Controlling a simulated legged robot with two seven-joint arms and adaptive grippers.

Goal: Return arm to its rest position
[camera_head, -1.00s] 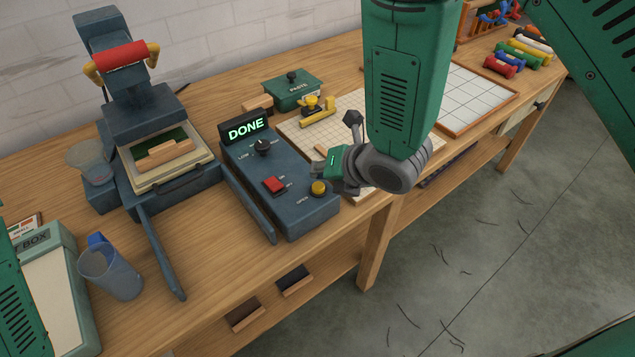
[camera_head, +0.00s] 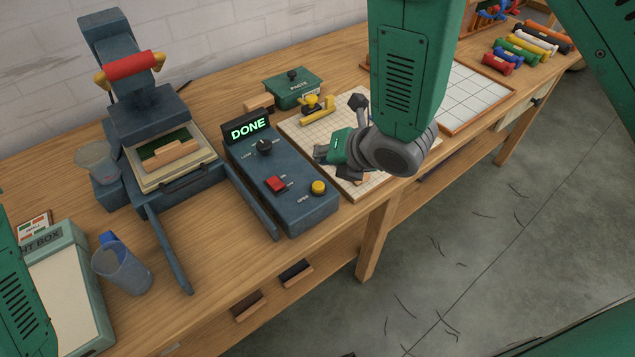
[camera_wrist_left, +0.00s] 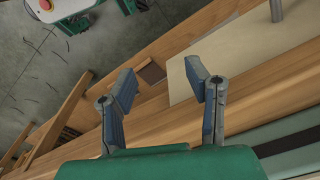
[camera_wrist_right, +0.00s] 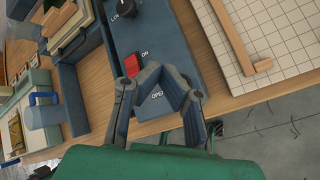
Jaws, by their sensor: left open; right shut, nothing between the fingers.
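My right gripper (camera_head: 326,153) hangs above the front edge of the gridded board, just right of the control box (camera_head: 285,205). In the right wrist view its fingers (camera_wrist_right: 165,86) are together with nothing between them, in front of the control box. My left gripper (camera_wrist_left: 162,84) shows only in its wrist view. Its fingers are apart and empty, over the wooden bench edge. In the head view only part of my green left arm shows at the left edge. The control box display reads DONE.
A press with a red handle (camera_head: 130,66) stands at the back left, its lever reaching forward. The gridded board (camera_head: 300,130) and paste box (camera_head: 293,90) are behind my right gripper. Open floor lies right.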

